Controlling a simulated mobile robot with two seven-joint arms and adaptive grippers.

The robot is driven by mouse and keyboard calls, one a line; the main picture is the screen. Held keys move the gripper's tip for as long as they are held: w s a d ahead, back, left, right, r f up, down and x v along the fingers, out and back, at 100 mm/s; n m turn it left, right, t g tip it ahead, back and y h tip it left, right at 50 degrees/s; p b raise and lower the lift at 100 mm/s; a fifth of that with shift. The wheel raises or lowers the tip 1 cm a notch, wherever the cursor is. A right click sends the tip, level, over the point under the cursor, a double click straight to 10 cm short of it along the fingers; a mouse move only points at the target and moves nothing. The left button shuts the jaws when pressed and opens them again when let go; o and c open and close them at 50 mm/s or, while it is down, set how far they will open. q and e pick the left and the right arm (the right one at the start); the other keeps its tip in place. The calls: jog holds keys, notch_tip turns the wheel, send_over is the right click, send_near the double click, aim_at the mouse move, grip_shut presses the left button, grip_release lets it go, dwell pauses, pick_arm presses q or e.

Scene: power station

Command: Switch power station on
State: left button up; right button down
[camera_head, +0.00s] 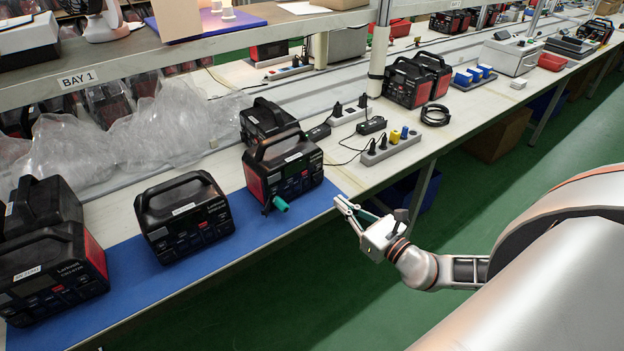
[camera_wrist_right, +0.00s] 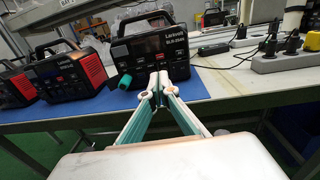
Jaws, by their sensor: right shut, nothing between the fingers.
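Several black power stations with top handles stand on the bench. One with a red side (camera_head: 262,187) stands at the right end of the blue mat, in front of my right gripper (camera_head: 342,203). It is also ahead in the right wrist view (camera_wrist_right: 155,48). A teal plug-like piece (camera_head: 280,204) sticks out of its front, low down; it also shows in the wrist view (camera_wrist_right: 125,82). My right gripper is shut and empty, off the bench's front edge, apart from the station. My left gripper is out of view.
A blue mat (camera_head: 135,285) covers the front of the bench. A power strip with plugs (camera_head: 393,150) and a black coiled cable (camera_head: 435,114) lie to the right. Clear plastic bags (camera_head: 140,135) lie behind. The green floor (camera_head: 475,185) in front is clear.

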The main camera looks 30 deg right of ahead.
aim_at(305, 174)
jog(key=w, duration=0.4)
jog(key=w+a, duration=0.1)
jog(key=w, duration=0.3)
jog(key=w+p, duration=0.1)
jog(key=w, duration=0.3)
jog(key=shift+w+a, duration=0.35)
